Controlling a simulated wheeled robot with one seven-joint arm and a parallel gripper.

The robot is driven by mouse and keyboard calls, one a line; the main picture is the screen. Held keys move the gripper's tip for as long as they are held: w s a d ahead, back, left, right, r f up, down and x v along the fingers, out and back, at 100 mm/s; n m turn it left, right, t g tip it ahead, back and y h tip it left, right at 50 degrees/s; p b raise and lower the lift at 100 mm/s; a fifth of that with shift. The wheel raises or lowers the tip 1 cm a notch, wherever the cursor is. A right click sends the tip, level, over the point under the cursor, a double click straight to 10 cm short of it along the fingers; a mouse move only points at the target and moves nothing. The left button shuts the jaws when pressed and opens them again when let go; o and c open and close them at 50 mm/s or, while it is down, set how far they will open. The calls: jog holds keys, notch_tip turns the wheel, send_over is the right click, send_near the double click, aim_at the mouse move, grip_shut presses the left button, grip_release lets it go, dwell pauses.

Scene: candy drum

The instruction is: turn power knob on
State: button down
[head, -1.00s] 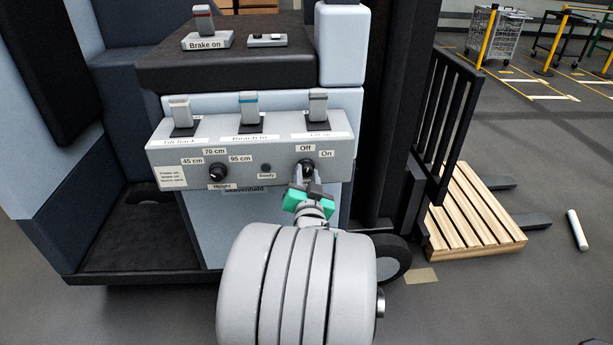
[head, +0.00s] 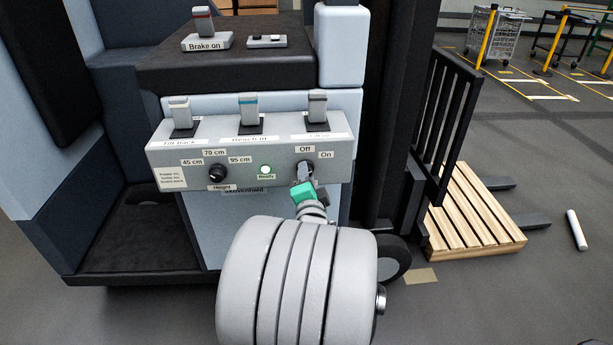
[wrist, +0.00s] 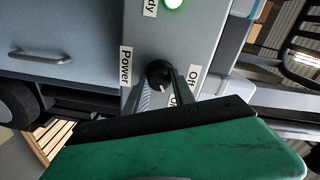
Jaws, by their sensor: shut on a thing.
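The power knob (wrist: 159,74) is a small round black knob on the front of the grey control panel, with a "Power" label beside it and "Off" and "On" labels by it. In the head view the knob (head: 305,168) is at the panel's right end, partly covered by my gripper. My gripper (head: 305,178) has its fingers closed on the knob. The wrist view shows the two fingers (wrist: 160,88) on either side of it. The green "Ready" light (head: 265,170) on the panel is lit; it also shows in the wrist view (wrist: 172,3).
The height knob (head: 217,173) is to the left on the same panel. Several levers (head: 249,107) stand above it. The black fork carriage (head: 446,125) and a wooden pallet (head: 470,215) are to the right.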

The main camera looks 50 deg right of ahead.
dwell(0.4)
jog(key=c, duration=1.1)
grip_release()
jog(key=shift+o, duration=0.2)
jog(key=v, duration=0.7)
jog(key=shift+s+a+b, duration=0.25)
jog(key=shift+a+b, duration=0.1)
jog(key=shift+b, duration=0.1)
